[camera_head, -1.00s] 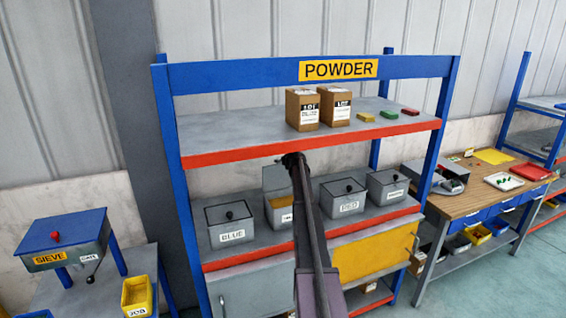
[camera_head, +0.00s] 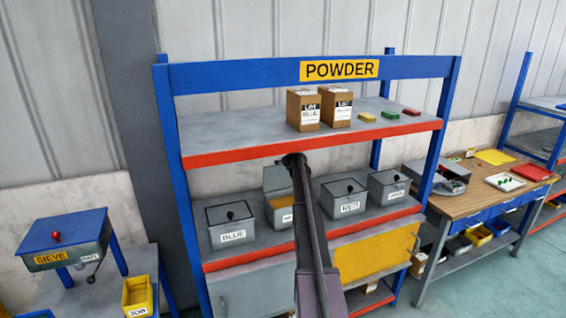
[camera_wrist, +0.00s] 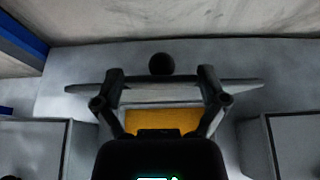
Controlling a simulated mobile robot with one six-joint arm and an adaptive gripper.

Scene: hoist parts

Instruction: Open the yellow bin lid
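The yellow bin (camera_head: 281,215) is second from the left in the row on the middle shelf. Its grey lid (camera_head: 277,178) stands raised at the back, and yellow powder shows inside; the powder also shows in the wrist view (camera_wrist: 162,121). My gripper (camera_wrist: 160,78) is open, its two fingers spread apart over the bin. The lid's black knob (camera_wrist: 161,64) appears between and just beyond the fingertips; I cannot tell whether they touch the lid. In the head view my arm hides the gripper and part of the bin's right side.
The closed blue bin (camera_head: 231,226) stands to the left, and the closed red bin (camera_head: 343,199) and another grey bin (camera_head: 388,188) to the right. The upper shelf (camera_head: 230,133), with two boxes (camera_head: 303,109), overhangs the row.

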